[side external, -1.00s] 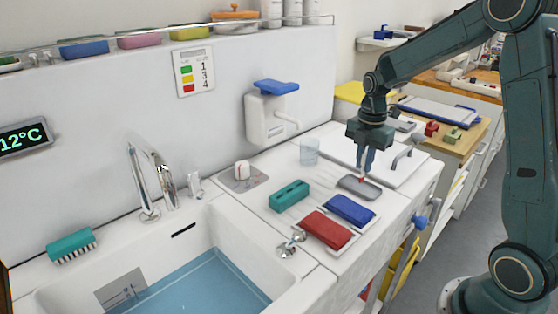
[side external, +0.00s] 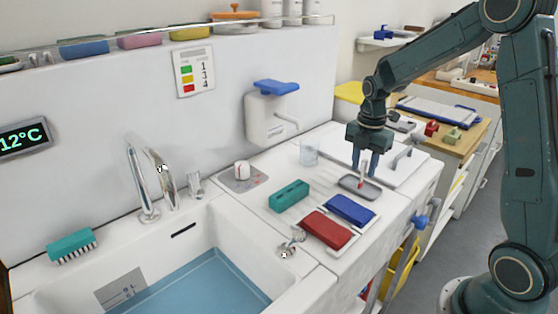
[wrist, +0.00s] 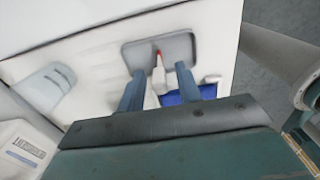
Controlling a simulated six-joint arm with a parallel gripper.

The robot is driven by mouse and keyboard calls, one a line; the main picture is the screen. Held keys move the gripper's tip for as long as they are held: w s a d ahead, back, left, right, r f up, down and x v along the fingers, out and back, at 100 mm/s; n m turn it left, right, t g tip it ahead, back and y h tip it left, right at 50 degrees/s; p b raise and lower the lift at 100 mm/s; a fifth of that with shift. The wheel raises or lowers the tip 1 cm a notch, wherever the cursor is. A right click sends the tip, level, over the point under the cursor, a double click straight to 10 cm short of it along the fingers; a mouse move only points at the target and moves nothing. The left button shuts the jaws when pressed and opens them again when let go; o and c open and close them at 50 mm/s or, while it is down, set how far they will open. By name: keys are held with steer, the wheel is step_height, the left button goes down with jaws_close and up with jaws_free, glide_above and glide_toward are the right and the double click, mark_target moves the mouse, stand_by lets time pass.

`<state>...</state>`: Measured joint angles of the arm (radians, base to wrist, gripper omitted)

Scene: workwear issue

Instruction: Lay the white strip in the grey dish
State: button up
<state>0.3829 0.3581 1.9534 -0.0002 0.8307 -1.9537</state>
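The grey dish (side external: 372,190) is a shallow rectangular tray on the white counter; it also shows in the wrist view (wrist: 183,46). The white strip (wrist: 159,76) has a red end, which lies over the dish in the wrist view. In the side view the strip (side external: 362,174) looks steeply tilted or upright, its lower end at the dish; contact is hard to tell. My gripper (side external: 367,174) is directly above the dish, pointing down. Its fingers (wrist: 157,82) are spread, with a gap on each side of the strip between them.
A blue packet (side external: 349,209) and a red packet (side external: 325,229) lie just in front of the dish. A teal block (side external: 289,195) is to the left, and a clear cup (side external: 309,153) stands behind. The sink (side external: 225,231) with water is at left.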

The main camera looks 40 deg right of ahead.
steer(key=shift+r, duration=0.1)
step_height(320, 180, up, 13)
stand_by(0.7)
stand_by(0.5)
steer(key=s+a+m+t, duration=0.5)
steer(key=s+a+m, duration=1)
steer(key=s+m, duration=0.3)
steer(key=shift+s+r+t, duration=0.3)
steer(key=shift+s+r, duration=0.15)
steer(key=shift+s, duration=0.5)
